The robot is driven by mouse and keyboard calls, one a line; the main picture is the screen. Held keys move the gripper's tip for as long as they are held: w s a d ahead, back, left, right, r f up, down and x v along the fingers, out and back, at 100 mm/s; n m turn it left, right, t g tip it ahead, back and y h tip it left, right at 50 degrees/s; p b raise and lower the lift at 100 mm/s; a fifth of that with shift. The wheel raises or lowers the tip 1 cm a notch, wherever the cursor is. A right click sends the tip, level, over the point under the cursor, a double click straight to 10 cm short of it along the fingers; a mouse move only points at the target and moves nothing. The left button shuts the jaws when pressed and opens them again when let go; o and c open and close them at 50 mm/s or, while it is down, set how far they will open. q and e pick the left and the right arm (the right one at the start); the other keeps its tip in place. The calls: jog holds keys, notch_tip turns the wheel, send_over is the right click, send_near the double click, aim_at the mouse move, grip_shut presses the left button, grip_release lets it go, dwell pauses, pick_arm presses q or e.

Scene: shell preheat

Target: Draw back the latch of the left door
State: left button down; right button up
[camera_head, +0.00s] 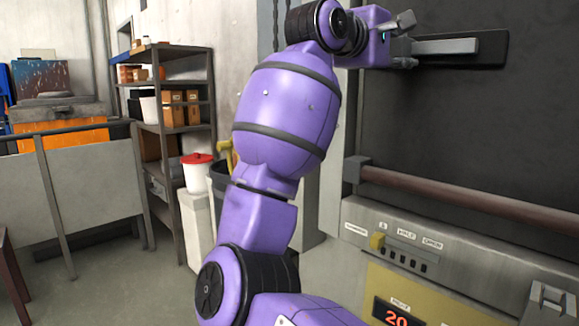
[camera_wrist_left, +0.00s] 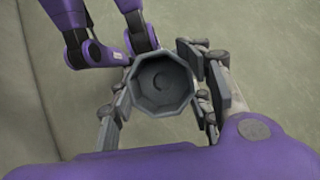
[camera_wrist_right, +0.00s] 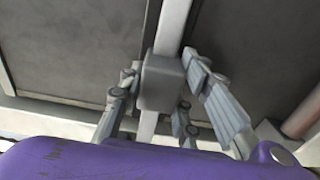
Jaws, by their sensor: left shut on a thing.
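The latch (camera_head: 445,46) of the dark door (camera_head: 480,110) is a pale bar on a dark plate at the upper right of the head view. In the right wrist view the latch's grey block (camera_wrist_right: 163,82) sits on a pale bar across dark panels. My right gripper (camera_head: 403,42) is at the latch. Its fingers (camera_wrist_right: 160,75) stand apart on either side of the block; firm contact is not clear. In the left wrist view my left gripper (camera_wrist_left: 163,88) is shut on a grey octagonal cup (camera_wrist_left: 162,84), open end towards the camera, above the floor.
A brown rail (camera_head: 460,195) runs below the door, above a control panel (camera_head: 400,255) with a red display (camera_head: 396,318). Left of my arm are a shelf rack (camera_head: 180,90), a white bucket with red lid (camera_head: 196,172) and a grey partition (camera_head: 95,185).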

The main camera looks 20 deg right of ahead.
jog(key=o, duration=0.5)
jog(key=shift+s+d, duration=0.1)
jog(key=shift+s, duration=0.15)
jog(key=shift+c, duration=0.2)
jog(key=shift+w, duration=0.1)
jog(key=shift+a, duration=0.55)
jog(key=v, duration=1.1)
